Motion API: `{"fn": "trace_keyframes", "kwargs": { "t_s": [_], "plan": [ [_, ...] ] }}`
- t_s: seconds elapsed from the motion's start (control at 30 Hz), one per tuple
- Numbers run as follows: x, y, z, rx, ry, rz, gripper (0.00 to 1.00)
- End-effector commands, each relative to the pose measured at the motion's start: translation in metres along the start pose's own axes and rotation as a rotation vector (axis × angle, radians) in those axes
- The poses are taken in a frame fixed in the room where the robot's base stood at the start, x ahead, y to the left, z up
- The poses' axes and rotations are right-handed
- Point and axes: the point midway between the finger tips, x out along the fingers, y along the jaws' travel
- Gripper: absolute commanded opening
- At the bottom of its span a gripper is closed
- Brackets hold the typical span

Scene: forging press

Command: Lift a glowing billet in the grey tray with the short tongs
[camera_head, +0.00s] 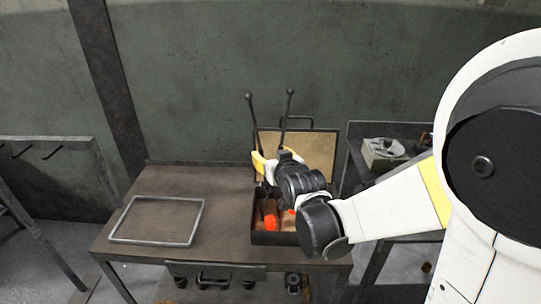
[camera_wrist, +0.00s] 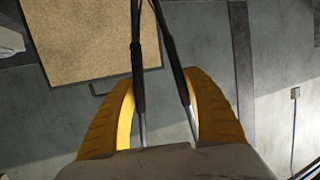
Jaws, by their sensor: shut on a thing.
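The short tongs (camera_head: 250,112) are dark, with two ball-ended handles pointing up. My gripper (camera_head: 268,165) is shut on them with its yellow fingers. In the wrist view the two tong handles (camera_wrist: 137,50) pass between the yellow fingers of my gripper (camera_wrist: 158,84). The tongs' lower end reaches down into the dark grey tray (camera_head: 274,239). A glowing orange billet (camera_head: 270,221) shows in the tray beside the tongs' lower end. More orange glow shows to its right, partly hidden by my wrist. I cannot tell whether the jaws enclose a billet.
The tray stands at the right of a brown table (camera_head: 170,182). A tan-faced panel (camera_head: 315,152) rises behind it and also shows in the wrist view (camera_wrist: 90,40). A thin rectangular metal frame (camera_head: 150,242) lies on the table's left. A grey block (camera_head: 383,151) sits on a stand at right.

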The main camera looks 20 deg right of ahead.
Motion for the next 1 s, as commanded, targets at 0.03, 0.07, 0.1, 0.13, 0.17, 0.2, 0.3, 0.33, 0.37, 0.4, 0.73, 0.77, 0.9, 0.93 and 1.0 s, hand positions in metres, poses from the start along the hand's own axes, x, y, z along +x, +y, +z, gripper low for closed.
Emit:
{"fn": "trace_keyframes", "kwargs": {
  "t_s": [0.03,0.07,0.1,0.13,0.17,0.2,0.3,0.33,0.37,0.4,0.73,0.77,0.9,0.93,1.0],
  "plan": [
    [0.001,0.0,0.003,0.0,0.001,0.0,0.5],
    [0.002,0.0,0.004,0.0,0.001,0.0,0.5],
    [0.002,0.0,0.005,0.0,0.001,0.0,0.5],
    [0.002,0.0,0.006,0.0,0.001,0.0,0.5],
    [0.003,0.0,0.007,0.0,0.001,0.0,0.5],
    [0.003,0.0,0.009,0.0,0.001,0.0,0.5],
    [0.004,0.0,0.012,0.0,0.001,0.0,0.5],
    [0.005,0.0,0.013,0.0,0.001,0.0,0.5],
    [0.005,0.0,0.014,0.0,0.001,0.0,0.5],
    [0.005,0.0,0.015,0.0,0.001,0.0,0.5],
    [0.006,0.0,0.018,0.0,0.001,0.0,0.5],
    [0.006,0.0,0.018,0.0,0.001,0.0,0.5],
    [0.006,0.0,0.019,0.0,0.001,0.0,0.5],
    [0.007,0.0,0.019,0.0,0.001,0.0,0.5],
    [0.007,0.0,0.021,0.0,0.001,0.0,0.5]
  ]
}}
